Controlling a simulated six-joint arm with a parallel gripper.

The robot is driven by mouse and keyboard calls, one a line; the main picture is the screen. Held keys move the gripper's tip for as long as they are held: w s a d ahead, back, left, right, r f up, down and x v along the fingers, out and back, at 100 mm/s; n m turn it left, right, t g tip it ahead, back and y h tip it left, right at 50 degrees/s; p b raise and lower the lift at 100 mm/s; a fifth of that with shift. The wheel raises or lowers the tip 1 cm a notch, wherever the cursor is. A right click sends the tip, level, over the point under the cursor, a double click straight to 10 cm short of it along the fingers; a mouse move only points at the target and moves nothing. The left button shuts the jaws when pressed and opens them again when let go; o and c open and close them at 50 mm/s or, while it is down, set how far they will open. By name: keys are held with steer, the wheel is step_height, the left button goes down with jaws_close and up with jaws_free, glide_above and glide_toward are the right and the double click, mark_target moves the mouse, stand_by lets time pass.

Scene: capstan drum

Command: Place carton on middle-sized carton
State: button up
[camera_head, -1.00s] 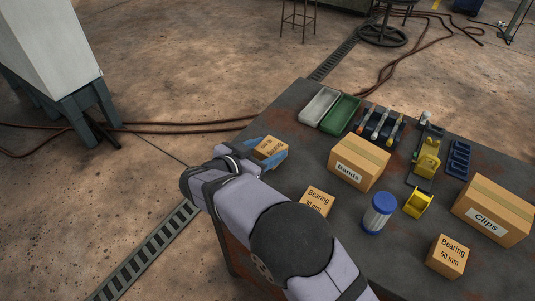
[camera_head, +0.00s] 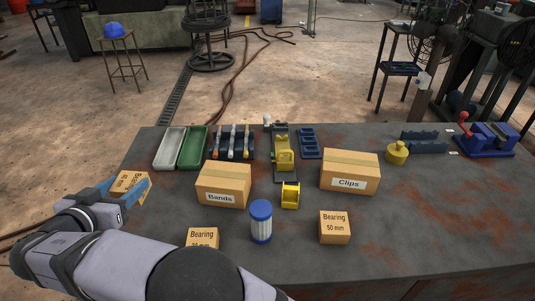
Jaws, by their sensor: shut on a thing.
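My gripper (camera_head: 123,190) is at the left edge of the table, its blue fingers shut on a small brown carton (camera_head: 130,181). The print on this carton is too small to read. The "Bands" carton (camera_head: 223,184) stands to the right of my gripper. The "Clips" carton (camera_head: 349,170) stands farther right and looks similar in size. A small "Bearing 50 mm" carton (camera_head: 334,228) stands at the front. Another "Bearing" carton (camera_head: 203,238) is partly hidden behind my arm.
A blue-lidded jar (camera_head: 261,222) and a yellow holder (camera_head: 290,195) stand between the cartons. Grey (camera_head: 169,148) and green (camera_head: 193,148) trays, a tool rack (camera_head: 233,142) and a blue rack (camera_head: 310,143) line the back. A vise (camera_head: 487,139) is at far right. The right table surface has free room.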

steer(key=w+d+r+m+g+h+p, duration=0.1)
steer(key=w+d+r+m+h+p, duration=0.15)
steer(key=w+d, duration=0.5)
steer(key=w+d+r+m+h+p, duration=0.1)
steer(key=w+d+r+h+p, duration=0.1)
steer(key=w+d+r+p, duration=0.35)
steer(key=w+d+r+m+g+h+p, duration=0.2)
steer(key=w+d+p, duration=0.1)
steer(key=d, duration=1)
steer(key=w+d+r+m+g+h+p, duration=0.1)
steer(key=w+d+m+h+p, duration=0.2)
steer(key=d, duration=0.9)
steer(key=s+d+f+m+g+h+p, duration=0.1)
steer(key=s+d+m+g, duration=0.1)
steer(key=d, duration=0.6)
steer(key=s+d+f+m+g+p, duration=0.1)
steer(key=s+d+f+g+p, duration=0.1)
steer(key=d, duration=0.7)
steer(key=shift+s+d+m+h, duration=0.3)
steer(key=shift+s+m+h, duration=0.05)
steer(key=shift+s, duration=0.05)
steer(key=shift+f, duration=0.1)
steer(key=shift+f+p, duration=0.1)
steer(key=shift+p, duration=0.25)
steer(key=shift+f+p, duration=1.15)
steer(key=shift+f, duration=1.65)
steer(key=shift+f, duration=0.15)
